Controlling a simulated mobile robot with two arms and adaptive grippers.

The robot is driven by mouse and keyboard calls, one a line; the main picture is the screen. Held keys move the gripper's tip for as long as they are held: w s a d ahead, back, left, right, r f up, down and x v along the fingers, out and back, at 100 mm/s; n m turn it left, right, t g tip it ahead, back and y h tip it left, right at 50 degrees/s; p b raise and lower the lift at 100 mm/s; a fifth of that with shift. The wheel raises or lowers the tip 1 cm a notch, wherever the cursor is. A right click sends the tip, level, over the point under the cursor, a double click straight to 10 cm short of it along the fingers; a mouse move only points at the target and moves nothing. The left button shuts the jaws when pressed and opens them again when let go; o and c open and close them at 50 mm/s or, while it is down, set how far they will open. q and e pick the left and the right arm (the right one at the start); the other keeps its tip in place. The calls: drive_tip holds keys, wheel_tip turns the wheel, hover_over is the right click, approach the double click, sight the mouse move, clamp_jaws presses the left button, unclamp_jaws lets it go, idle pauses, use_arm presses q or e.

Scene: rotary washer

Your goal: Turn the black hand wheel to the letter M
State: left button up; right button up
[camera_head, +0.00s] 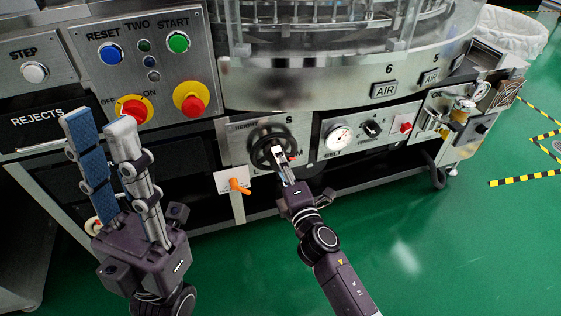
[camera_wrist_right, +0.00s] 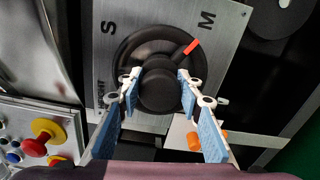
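The black hand wheel (camera_head: 258,137) sits on a metal panel at the middle of the machine's front. In the right wrist view, the wheel (camera_wrist_right: 128,52) has a red mark (camera_wrist_right: 191,47) at its upper right, near the letter M (camera_wrist_right: 207,20) and slightly clockwise of it. The letter S (camera_wrist_right: 109,27) is at upper left. My right gripper (camera_head: 279,154) is at the wheel; in its wrist view its fingertips (camera_wrist_right: 158,76) lie on both sides of the round hub and seem to touch it. My left gripper (camera_head: 95,116) is open and empty before the left panels.
A control panel with a blue button (camera_head: 110,53), a green button (camera_head: 178,41) and red-yellow knobs (camera_head: 192,98) is at left. An orange handle (camera_head: 239,186) sits below the wheel.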

drive_tip(key=o, duration=0.4)
drive_tip(key=v, duration=1.2)
